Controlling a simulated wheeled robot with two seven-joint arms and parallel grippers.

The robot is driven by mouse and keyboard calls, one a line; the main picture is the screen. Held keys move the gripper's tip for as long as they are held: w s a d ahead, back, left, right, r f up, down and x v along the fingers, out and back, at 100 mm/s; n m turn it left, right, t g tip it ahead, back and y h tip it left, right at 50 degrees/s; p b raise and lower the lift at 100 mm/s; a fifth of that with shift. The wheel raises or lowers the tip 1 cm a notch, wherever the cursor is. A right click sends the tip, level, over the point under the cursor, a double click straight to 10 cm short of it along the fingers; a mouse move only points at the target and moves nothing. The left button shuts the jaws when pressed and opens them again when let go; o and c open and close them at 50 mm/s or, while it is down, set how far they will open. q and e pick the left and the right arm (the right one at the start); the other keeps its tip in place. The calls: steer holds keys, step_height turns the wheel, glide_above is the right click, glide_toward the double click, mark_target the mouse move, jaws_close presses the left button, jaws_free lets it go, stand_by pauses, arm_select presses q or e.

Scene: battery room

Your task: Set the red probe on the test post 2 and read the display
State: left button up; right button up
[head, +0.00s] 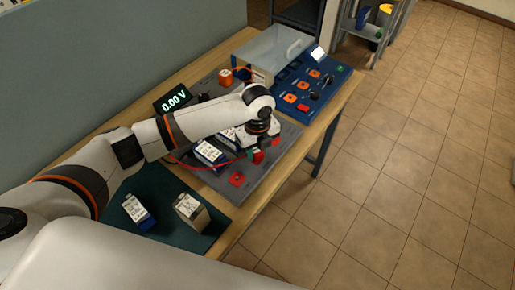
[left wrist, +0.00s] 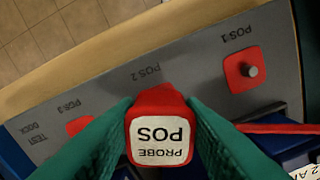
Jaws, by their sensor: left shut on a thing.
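My left gripper (left wrist: 160,128) is shut on the red probe (left wrist: 160,135), whose white label reads PROBE POS; it also shows in the head view (head: 258,157). The probe is over the POS 2 part of the grey test dock (left wrist: 195,85). The POS 2 post is hidden behind it, and I cannot tell whether they touch. The POS 1 post (left wrist: 251,71) stands bare on a red pad to the right. The POS 3 red pad (left wrist: 79,126) is partly hidden by a finger. The display (head: 173,101) reads 0.00 V. My right gripper is not in view.
A blue-and-white battery (head: 210,152) sits in the dock. Two more batteries (head: 137,210) (head: 190,210) are on a dark green mat (head: 163,182). A blue panel (head: 318,85) and a clear cover (head: 268,50) are at the far end. A red cable (left wrist: 275,129) runs from the probe.

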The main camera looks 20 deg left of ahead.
mark_target(258, 150)
arm_select(q)
steer(key=shift+f+b, duration=0.3)
steer(key=shift+f, duration=0.35)
steer(key=o, duration=0.8)
steer(key=shift+r, duration=0.1)
step_height(258, 150, up, 11)
steer(key=p, duration=1.1)
